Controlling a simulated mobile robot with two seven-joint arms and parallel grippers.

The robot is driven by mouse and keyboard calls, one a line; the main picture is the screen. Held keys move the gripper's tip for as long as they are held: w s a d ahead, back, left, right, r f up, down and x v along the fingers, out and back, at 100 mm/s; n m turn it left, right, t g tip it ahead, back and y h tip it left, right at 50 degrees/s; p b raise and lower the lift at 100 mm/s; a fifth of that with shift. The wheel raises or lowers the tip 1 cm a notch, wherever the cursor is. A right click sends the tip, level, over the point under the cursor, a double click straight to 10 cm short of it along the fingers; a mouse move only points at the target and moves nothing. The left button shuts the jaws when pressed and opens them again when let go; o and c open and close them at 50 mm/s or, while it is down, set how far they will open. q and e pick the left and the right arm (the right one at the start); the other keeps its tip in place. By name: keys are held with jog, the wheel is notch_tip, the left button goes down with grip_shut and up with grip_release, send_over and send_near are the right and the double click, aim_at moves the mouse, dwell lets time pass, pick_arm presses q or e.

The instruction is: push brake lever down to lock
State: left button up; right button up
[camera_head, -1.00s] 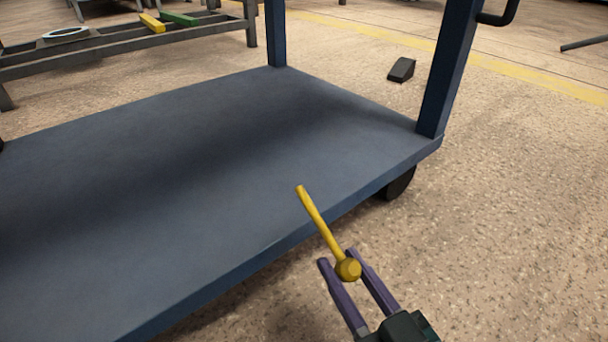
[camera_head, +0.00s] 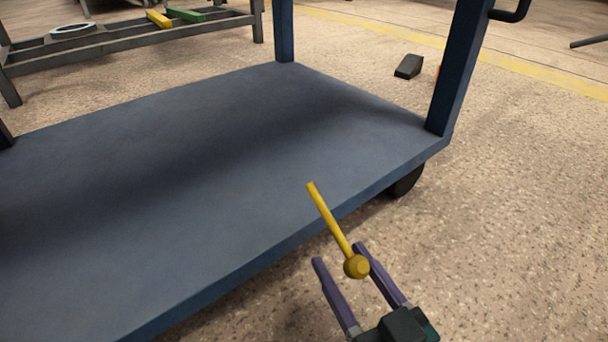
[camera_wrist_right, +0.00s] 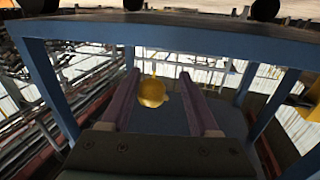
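The brake lever (camera_head: 329,217) is a yellow rod with a round knob (camera_head: 356,266) at its near end. It slants across the near edge of the blue cart deck (camera_head: 210,150), with the knob lower in the picture. My right gripper (camera_head: 339,253) has two purple fingers, spread apart. The knob appears between them, nearer the right finger in the head view. In the right wrist view the knob (camera_wrist_right: 152,93) shows between the open fingers (camera_wrist_right: 158,73), nearer the left one. Whether a finger touches it I cannot tell. My left gripper is not in view.
A blue post (camera_head: 458,65) rises at the deck's right corner, above a dark wheel (camera_head: 406,181). A dark wedge (camera_head: 408,66) lies on the floor behind. A low metal rack (camera_head: 130,42) stands at the back left.

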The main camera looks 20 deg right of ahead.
jog(key=shift+s+d, duration=0.25)
jog(key=shift+s, duration=0.05)
jog(key=s, duration=0.3)
jog(key=s+p, duration=0.1)
jog(key=s, duration=0.2)
jog(key=s+d, duration=0.1)
jog(key=s, duration=0.2)
jog(key=shift+s+p, duration=0.2)
jog(key=shift+p, duration=0.15)
jog(key=shift+w+a, duration=0.1)
jog(key=shift+c, duration=0.3)
